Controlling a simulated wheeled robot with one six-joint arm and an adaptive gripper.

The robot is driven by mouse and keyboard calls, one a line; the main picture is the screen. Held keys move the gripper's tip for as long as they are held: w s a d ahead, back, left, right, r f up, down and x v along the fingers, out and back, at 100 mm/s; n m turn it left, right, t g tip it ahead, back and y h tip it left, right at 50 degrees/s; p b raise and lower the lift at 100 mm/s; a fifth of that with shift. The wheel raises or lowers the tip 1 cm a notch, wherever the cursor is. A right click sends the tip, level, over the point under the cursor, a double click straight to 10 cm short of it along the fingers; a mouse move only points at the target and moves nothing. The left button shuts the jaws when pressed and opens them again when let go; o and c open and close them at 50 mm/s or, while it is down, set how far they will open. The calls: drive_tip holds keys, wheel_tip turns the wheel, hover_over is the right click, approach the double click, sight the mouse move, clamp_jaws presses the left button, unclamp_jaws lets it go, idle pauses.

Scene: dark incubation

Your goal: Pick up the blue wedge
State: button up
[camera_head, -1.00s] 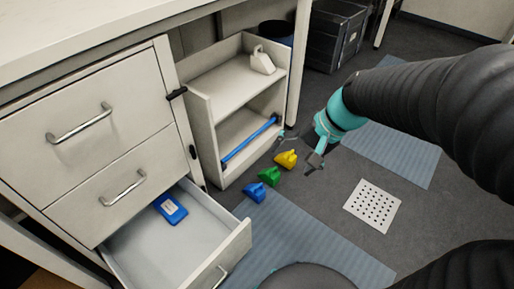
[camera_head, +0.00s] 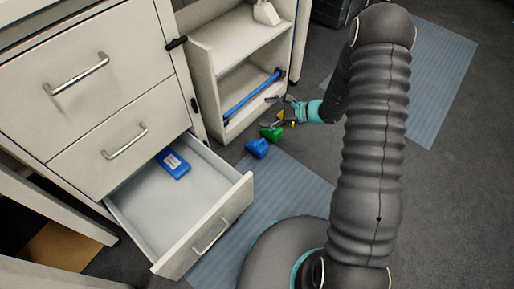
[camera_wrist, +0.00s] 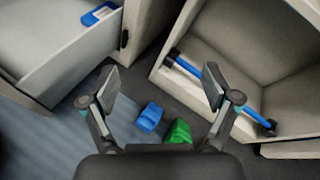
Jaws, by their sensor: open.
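The blue wedge (camera_head: 257,148) lies on the floor beside the open drawer, at the edge of the blue mat. It also shows between my fingers in the wrist view (camera_wrist: 149,117), beyond the fingertips and apart from them. My gripper (camera_head: 275,111) is open and empty. In the head view it is over the green wedge (camera_head: 271,132) and the yellow wedge, to the right of the blue wedge. The green wedge shows beside the blue one in the wrist view (camera_wrist: 178,132). The yellow wedge (camera_head: 279,120) is mostly hidden behind my gripper.
The open drawer (camera_head: 212,222) holds a blue labelled box (camera_head: 172,163) and juts out left of the wedges. A low shelf unit (camera_head: 236,50) with a blue bar (camera_head: 252,94) stands just behind them. Blue mats (camera_head: 290,190) lie on the dark floor.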

wheel_tip(320, 180, down, 12)
drive_tip(key=w+d+m+t, duration=0.2)
drive_tip(key=m+t, duration=0.1)
drive_tip(key=m, duration=0.2)
drive_tip(key=m+t+h, duration=0.2)
drive_tip(key=m+h, duration=0.1)
drive_tip(key=m, duration=0.1)
approach(253, 142)
drive_tip(key=shift+w+a+f+b, duration=0.15)
drive_tip(key=shift+w+a+b, duration=0.2)
drive_tip(key=shift+w+a, duration=0.7)
drive_tip(key=w+a+f, duration=0.1)
drive_tip(key=a+f, duration=0.1)
drive_tip(key=shift+w+a+f, duration=0.25)
drive_tip(key=shift+w+a, duration=0.1)
drive_tip(key=shift+a, duration=0.05)
drive_tip(key=shift+w+a+f, duration=0.2)
drive_tip(key=shift+w+a, duration=0.2)
drive_tip(key=c, duration=1.3)
